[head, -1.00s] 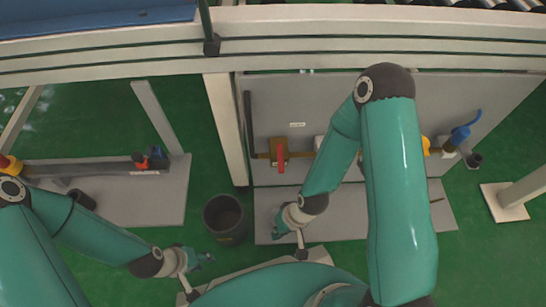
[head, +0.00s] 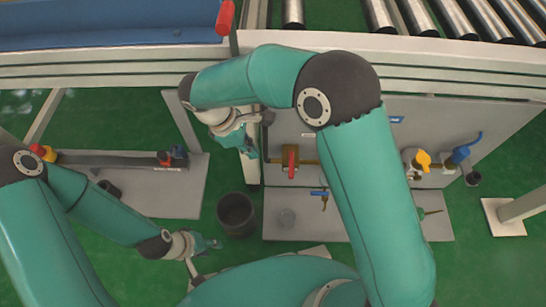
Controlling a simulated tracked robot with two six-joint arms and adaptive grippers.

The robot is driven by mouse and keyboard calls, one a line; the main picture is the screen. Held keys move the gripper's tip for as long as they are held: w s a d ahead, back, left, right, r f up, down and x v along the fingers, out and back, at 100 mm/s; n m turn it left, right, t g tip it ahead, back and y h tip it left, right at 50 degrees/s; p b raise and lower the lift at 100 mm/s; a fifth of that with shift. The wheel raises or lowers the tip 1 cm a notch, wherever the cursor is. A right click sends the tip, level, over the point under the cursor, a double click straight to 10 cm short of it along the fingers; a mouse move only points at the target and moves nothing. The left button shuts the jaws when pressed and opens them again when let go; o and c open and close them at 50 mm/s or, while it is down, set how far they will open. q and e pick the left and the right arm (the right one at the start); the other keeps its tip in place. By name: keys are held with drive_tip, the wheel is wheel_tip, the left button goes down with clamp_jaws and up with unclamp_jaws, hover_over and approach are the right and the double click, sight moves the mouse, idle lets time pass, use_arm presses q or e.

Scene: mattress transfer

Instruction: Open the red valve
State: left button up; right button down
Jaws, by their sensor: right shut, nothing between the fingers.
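A valve with a red handle (head: 291,160) sits on a brownish pipe at the grey panel, in the middle of the head view. Its handle points downward in the picture. My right gripper (head: 249,147) is just left of this valve, in front of the pale frame post. It is shut and empty, and a small gap shows between it and the red handle. My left gripper (head: 211,244) is low at the left of centre, beside the dark bin and away from the valve; its fingers are too small to read.
A blue-handled valve (head: 321,196), a yellow valve (head: 422,160) and another blue valve (head: 463,152) are nearby. A dark bin (head: 237,214) stands on the green floor. A red lever (head: 225,17) rises by the conveyor rollers (head: 425,16) and the frame rail.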

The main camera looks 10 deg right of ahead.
sight(291, 165)
drive_tip(key=s+d+f+b, duration=0.2)
drive_tip(key=d+f+b, duration=0.2)
drive_tip(key=d+f, duration=0.3)
drive_tip(key=shift+b+x, duration=0.4)
drive_tip(key=shift+x, duration=0.6)
drive_tip(key=shift+a, duration=0.15)
